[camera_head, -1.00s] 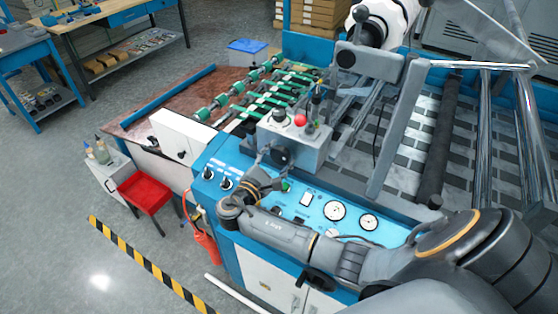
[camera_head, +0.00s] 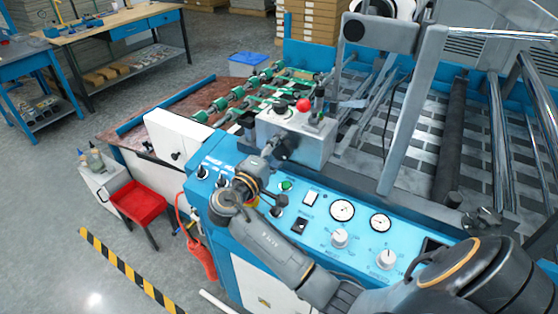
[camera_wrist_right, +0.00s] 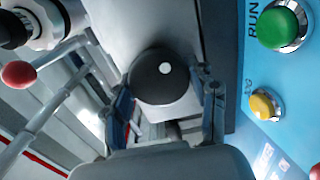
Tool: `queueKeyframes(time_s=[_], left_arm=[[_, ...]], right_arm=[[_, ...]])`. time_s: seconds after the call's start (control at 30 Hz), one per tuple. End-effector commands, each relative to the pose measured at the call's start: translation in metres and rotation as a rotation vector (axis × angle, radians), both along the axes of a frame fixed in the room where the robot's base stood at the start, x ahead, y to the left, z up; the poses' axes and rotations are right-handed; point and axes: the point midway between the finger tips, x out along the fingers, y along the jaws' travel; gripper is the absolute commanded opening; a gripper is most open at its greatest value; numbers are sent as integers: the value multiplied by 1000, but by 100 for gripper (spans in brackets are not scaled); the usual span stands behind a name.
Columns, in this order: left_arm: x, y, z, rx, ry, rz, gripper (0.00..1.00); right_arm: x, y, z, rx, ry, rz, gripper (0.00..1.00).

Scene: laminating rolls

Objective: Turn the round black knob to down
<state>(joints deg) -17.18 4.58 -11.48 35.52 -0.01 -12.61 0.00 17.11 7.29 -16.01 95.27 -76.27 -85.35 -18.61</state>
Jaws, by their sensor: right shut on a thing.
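The round black knob (camera_wrist_right: 162,78) sits between the two fingers of my right gripper (camera_wrist_right: 166,96) in the right wrist view. Its face carries a white dot, a little above and right of its middle. The fingers flank the knob left and right and are shut on it. In the head view my right gripper (camera_head: 270,153) reaches up to the front side of the grey control box (camera_head: 309,145), where the knob is mostly hidden by the fingers. My left gripper is not in view.
The blue panel (camera_head: 372,253) with gauges, dials and switches lies below and right of the gripper. A green button (camera_wrist_right: 278,27) and a yellow button (camera_wrist_right: 264,105) are close on the right. A red button (camera_head: 303,104) tops the box.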

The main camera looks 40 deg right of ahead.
Motion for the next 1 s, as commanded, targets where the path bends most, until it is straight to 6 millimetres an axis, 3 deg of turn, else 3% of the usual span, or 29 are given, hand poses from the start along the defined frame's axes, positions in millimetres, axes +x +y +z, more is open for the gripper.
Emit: queueKeyframes(time_s=[0.03, 0.5, 0.7, 1.0], left_arm=[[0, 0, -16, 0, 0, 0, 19], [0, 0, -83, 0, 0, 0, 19], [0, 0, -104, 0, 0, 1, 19], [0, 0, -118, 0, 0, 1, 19]], right_arm=[[0, 0, -7, 20, -46, -2, 26], [-1, 0, -5, 182, -438, -2, 26], [-1, 0, -3, 231, -557, -1, 26], [-1, 0, 0, 272, -652, 0, 26]])
